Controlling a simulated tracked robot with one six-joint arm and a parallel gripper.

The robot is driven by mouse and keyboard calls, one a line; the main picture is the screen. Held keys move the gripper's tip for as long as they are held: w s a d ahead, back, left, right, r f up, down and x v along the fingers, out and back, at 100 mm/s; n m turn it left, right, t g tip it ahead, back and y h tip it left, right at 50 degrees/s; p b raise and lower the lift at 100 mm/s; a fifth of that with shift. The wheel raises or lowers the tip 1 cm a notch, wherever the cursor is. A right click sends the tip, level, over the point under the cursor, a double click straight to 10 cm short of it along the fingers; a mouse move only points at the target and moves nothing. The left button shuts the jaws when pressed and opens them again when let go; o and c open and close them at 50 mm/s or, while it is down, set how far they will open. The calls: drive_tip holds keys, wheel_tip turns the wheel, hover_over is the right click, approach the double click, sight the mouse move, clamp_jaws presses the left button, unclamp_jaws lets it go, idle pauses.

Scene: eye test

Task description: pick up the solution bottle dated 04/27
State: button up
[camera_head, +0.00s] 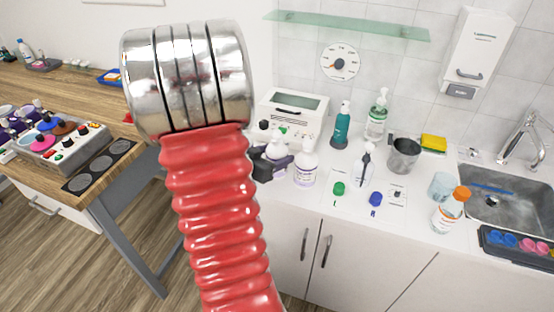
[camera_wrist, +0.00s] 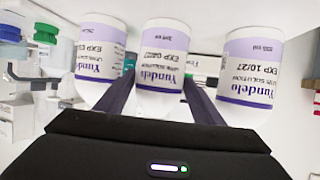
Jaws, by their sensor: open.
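Three white solution bottles with purple-banded labels appear upside down in the wrist view: a left bottle (camera_wrist: 98,62), a middle bottle (camera_wrist: 161,58) and a right bottle (camera_wrist: 250,65). The right label seems to read EXP 10/27; I cannot read the other two dates surely. My gripper (camera_wrist: 158,84) is open, its dark fingers on either side of the middle bottle's lower part in the picture; I cannot tell if they touch it. In the head view, my gripper (camera_head: 272,164) is beside a white bottle (camera_head: 305,167), with another (camera_head: 277,146) behind it.
A white machine (camera_head: 293,113) stands behind the bottles. To the right are a teal bottle (camera_head: 341,127), a soap pump (camera_head: 377,118), a metal cup (camera_head: 403,156), an orange-capped bottle (camera_head: 450,210) and the sink (camera_head: 510,200). My red arm hides part of the counter.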

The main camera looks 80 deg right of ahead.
drive_tip(key=shift+x, duration=2.5)
drive_tip(key=shift+a+f, duration=0.1)
drive_tip(key=shift+a, duration=0.05)
drive_tip(key=shift+c, duration=0.6)
drive_tip(key=c, duration=1)
